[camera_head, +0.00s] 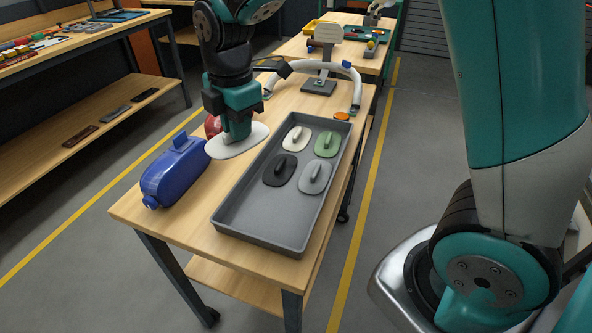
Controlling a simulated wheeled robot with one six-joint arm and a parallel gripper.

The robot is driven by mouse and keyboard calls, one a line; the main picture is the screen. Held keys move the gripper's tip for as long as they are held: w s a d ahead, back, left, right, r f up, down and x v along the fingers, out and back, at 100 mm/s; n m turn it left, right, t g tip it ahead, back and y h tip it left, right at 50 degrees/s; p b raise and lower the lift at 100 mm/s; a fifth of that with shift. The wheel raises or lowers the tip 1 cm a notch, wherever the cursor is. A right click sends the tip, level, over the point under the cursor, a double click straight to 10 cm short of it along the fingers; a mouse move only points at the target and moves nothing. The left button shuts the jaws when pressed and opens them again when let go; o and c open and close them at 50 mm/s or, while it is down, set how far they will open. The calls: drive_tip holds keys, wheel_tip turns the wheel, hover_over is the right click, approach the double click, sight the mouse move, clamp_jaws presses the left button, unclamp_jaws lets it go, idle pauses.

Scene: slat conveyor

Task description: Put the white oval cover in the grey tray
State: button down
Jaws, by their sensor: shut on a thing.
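The white oval cover (240,147) is in my gripper (238,136), just left of the grey tray. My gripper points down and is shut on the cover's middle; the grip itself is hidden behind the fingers. The cover looks flat and level, and I cannot tell whether it touches the table. The grey tray (262,236) lies on the wooden table. In its far part are several oval covers with handles: a cream one (291,145), a green one (333,148), a dark one (270,181) and a grey one (306,187). The near part of the tray is bare.
A blue container (172,174) stands left of the cover, with a red object (213,126) behind it. Behind the tray are a curved white tube (347,73), a stand with a dark base (319,87) and an orange disc (342,116). The table's near left corner is clear.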

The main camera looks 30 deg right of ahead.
sight(253, 209)
drive_tip(key=shift+s+r, duration=0.6)
drive_tip(key=shift+s, duration=0.05)
drive_tip(key=shift+s+f+g, duration=0.15)
drive_tip(key=shift+s+g, duration=0.1)
drive_tip(key=shift+g, duration=0.05)
wheel_tip(253, 209, down, 19)
drive_tip(key=shift+f+p, duration=0.15)
drive_tip(key=shift+p, duration=0.3)
drive_tip(key=c, duration=1.2)
unclamp_jaws()
drive_tip(key=shift+o, duration=0.2)
